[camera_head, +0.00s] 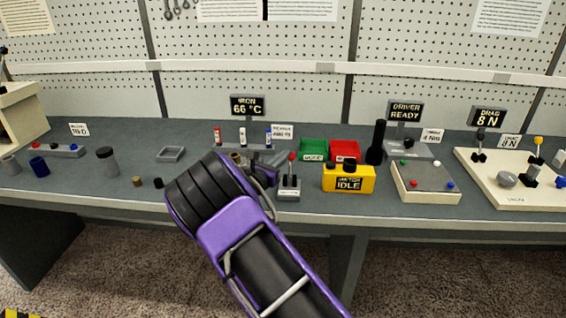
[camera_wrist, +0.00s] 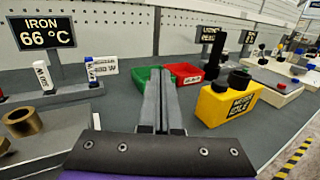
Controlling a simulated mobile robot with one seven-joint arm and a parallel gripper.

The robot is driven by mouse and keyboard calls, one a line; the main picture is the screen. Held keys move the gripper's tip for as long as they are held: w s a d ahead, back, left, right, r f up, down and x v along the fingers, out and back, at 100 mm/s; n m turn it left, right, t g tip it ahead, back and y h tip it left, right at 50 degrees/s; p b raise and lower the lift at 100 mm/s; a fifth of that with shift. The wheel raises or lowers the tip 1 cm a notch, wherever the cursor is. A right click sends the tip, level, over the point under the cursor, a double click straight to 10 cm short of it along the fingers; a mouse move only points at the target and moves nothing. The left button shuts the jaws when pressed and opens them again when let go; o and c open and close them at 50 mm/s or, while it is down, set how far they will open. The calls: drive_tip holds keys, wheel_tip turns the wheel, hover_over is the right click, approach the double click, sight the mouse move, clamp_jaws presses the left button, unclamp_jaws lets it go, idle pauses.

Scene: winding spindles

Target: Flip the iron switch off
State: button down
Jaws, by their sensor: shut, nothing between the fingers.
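A small grey switch box (camera_head: 289,190) with a red-tipped lever (camera_head: 291,158) stands near the bench's front edge; its label is too small to read. The lever looks roughly upright. The iron display (camera_head: 248,105) reads "IRON 66 °C" and also shows in the wrist view (camera_wrist: 42,33). My gripper (camera_head: 268,174) is just left of the switch box in the head view, partly hidden by my wrist. In the wrist view its fingers (camera_wrist: 161,90) are together and empty. I cannot make out the switch in the wrist view, nor tell whether the gripper touches it.
A grey rack with upright coloured pieces stands behind my gripper, with a brass ring (camera_wrist: 24,122) near it. Green (camera_head: 312,149) and red (camera_head: 345,150) bins stand behind the switch. A yellow "IDLE" box (camera_head: 348,184) stands to its right.

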drive_tip(key=shift+w, duration=0.5)
idle(0.4)
drive_tip(key=shift+r, duration=0.15)
drive_tip(key=s+a+r+p, duration=0.1)
drive_tip(key=s+a+r, duration=0.5)
drive_tip(key=s, duration=0.4)
drive_tip(key=shift+a+r, duration=0.35)
drive_tip(key=shift+r, duration=0.05)
